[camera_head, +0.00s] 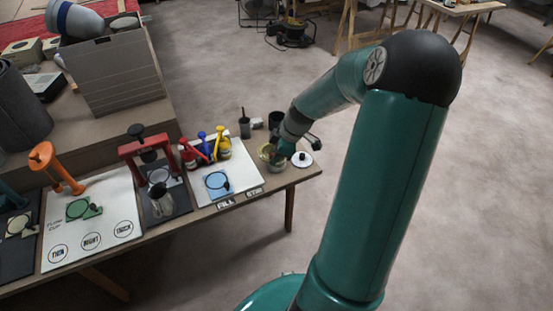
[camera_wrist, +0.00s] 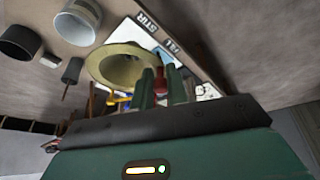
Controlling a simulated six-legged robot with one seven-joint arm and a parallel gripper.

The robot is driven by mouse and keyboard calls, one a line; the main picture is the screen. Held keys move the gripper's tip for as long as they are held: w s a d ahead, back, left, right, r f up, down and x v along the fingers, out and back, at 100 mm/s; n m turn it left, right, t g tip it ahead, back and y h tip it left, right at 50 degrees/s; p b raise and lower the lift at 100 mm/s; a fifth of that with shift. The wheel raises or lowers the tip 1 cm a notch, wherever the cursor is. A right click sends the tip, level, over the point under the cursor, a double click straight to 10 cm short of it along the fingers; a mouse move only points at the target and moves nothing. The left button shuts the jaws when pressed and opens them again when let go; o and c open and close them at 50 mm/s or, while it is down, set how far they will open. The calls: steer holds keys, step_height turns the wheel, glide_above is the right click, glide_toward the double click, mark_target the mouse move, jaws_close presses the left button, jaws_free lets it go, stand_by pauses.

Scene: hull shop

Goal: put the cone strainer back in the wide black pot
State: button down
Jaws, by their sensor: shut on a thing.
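My gripper (camera_head: 286,148) is at the right end of the long table in the head view. Its green fingers (camera_wrist: 160,88) are shut on the rim of the cone strainer (camera_wrist: 118,64), a pale khaki cone that fills the middle of the wrist view. In the head view the strainer (camera_head: 266,151) shows as a small yellowish rim, partly covered by my gripper. A black pot (camera_head: 275,119) stands just behind my gripper, partly hidden by my arm. I cannot tell for sure whether it is the wide one. The strainer appears apart from it.
A dark cup with a stick (camera_head: 244,128) stands left of the black pot. Red, blue and yellow bottles (camera_head: 205,148) crowd the white board to the left. Open floor (camera_head: 430,185) lies beyond the table's right edge.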

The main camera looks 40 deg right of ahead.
steer(key=shift+w+r, duration=0.2)
steer(key=shift+r, duration=0.25)
steer(key=shift+s+r, duration=0.1)
steer(key=shift+r, duration=1.55)
